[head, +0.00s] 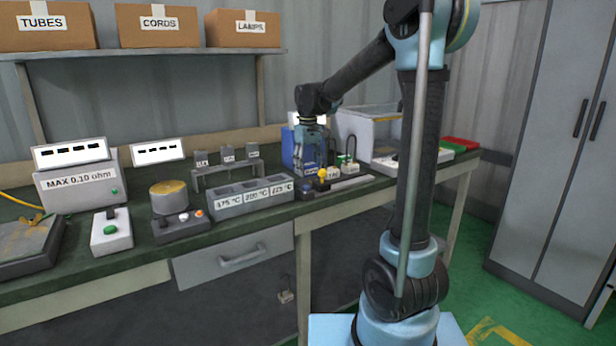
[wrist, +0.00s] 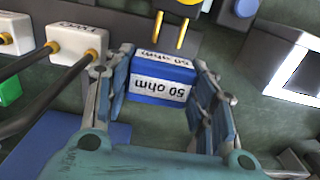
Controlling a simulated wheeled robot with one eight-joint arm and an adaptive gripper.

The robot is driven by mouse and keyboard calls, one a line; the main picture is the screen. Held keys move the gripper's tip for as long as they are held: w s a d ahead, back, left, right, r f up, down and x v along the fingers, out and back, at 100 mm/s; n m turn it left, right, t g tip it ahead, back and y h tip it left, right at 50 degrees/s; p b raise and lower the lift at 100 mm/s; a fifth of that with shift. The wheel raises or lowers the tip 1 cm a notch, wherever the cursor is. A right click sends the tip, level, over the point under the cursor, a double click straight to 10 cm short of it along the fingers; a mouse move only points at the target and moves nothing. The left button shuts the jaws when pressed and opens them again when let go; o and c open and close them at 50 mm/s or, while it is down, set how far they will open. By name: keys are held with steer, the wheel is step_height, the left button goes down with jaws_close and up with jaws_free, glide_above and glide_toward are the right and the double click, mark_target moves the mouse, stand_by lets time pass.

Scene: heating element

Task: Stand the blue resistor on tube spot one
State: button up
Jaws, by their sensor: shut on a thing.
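The blue resistor (wrist: 162,78) is a small blue block with a white "50 ohm" label across its top and side. In the wrist view it sits between the two fingers of my gripper (wrist: 165,88), which is shut on it. In the head view my gripper (head: 314,158) points down over the back right part of the bench. The resistor is hard to make out there. No spot marked as tube spot one can be read in either view.
A yellow plug (wrist: 176,35) with two prongs lies close beyond the resistor. White terminal blocks (wrist: 77,43) with dark cables stand to the left. A grey block with temperature labels (head: 246,197) and a small rack (head: 226,169) stand left on the bench.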

mark_target(308, 174)
steer(key=shift+f, duration=1.5)
steer(key=o, duration=1.1)
steer(key=shift+r, duration=0.1)
